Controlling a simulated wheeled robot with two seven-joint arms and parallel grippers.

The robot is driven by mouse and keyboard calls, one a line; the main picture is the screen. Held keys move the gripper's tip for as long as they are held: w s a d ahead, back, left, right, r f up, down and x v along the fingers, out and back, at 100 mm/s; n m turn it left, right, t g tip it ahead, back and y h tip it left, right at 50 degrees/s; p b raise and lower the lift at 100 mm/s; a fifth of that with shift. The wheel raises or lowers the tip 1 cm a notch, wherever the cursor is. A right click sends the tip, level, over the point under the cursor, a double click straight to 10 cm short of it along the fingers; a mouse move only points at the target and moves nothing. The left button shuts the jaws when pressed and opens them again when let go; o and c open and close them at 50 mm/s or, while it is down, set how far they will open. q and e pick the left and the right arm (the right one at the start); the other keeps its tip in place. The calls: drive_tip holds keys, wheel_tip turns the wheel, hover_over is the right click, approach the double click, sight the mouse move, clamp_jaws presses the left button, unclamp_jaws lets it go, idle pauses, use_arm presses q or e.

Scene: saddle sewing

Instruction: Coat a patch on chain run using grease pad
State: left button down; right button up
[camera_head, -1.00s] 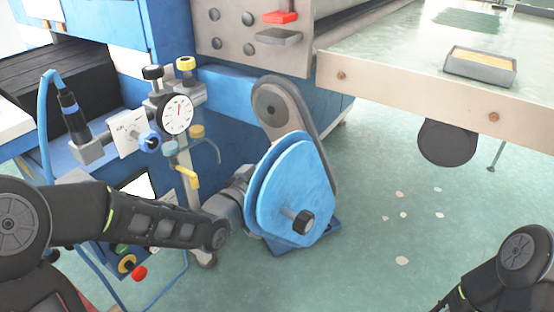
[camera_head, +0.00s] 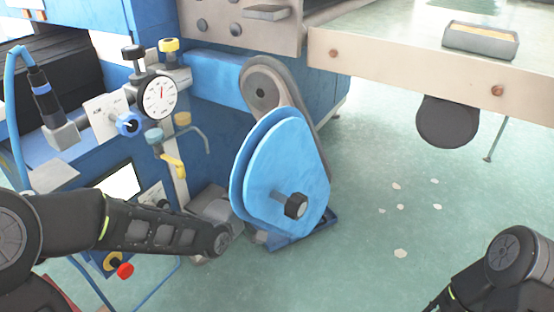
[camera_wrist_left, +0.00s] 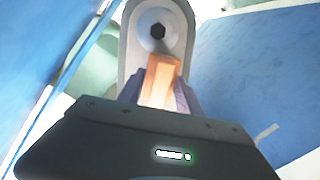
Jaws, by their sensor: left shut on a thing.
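The chain run appears as a long grey loop housing with a round hub (camera_head: 260,88), rising behind a blue rounded cover (camera_head: 285,170) with a black knob. In the left wrist view, my left gripper (camera_wrist_left: 160,95) is shut on an orange-tan block, the grease pad (camera_wrist_left: 162,74). The pad's far end overlaps the lower part of the grey housing (camera_wrist_left: 133,60), just below its hub; I cannot tell if they touch. In the head view my left arm reaches to the left side of the blue cover, and its fingers and pad are not distinguishable. My right gripper is out of view.
A gauge stand (camera_head: 158,98) with valves stands left of the cover, close above my left arm. A worktable (camera_head: 400,55) at right carries a grey tray (camera_head: 480,42) with yellowish contents. A black roller (camera_head: 447,122) hangs below its edge. The green floor at right is mostly clear.

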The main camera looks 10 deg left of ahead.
use_arm(q)
drive_tip(key=shift+s+a+r, duration=0.1)
drive_tip(key=shift+r, duration=0.25)
drive_tip(key=shift+a+r+p, duration=0.15)
drive_tip(key=shift+r+p, duration=0.3)
drive_tip(key=shift+p, duration=0.05)
drive_tip(key=shift+w+a+r+p, duration=0.25)
drive_tip(key=shift+a+r+p, duration=0.2)
drive_tip(key=shift+r, duration=0.25)
drive_tip(key=shift+w+a+r+p, duration=0.2)
drive_tip(key=shift+a+r+p, duration=0.1)
drive_tip(key=shift+r+p, duration=0.3)
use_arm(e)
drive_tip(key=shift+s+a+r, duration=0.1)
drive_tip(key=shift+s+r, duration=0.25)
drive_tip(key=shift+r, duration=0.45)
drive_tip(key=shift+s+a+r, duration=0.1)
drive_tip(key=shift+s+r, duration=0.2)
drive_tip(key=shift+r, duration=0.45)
use_arm(q)
drive_tip(key=r, duration=0.1)
drive_tip(key=a+r+p, duration=0.1)
drive_tip(key=w+a+r+p, duration=0.1)
drive_tip(key=shift+r, duration=0.25)
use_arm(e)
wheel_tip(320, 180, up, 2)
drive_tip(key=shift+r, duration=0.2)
use_arm(q)
drive_tip(key=shift+s+d, duration=0.1)
drive_tip(key=shift+d, duration=0.05)
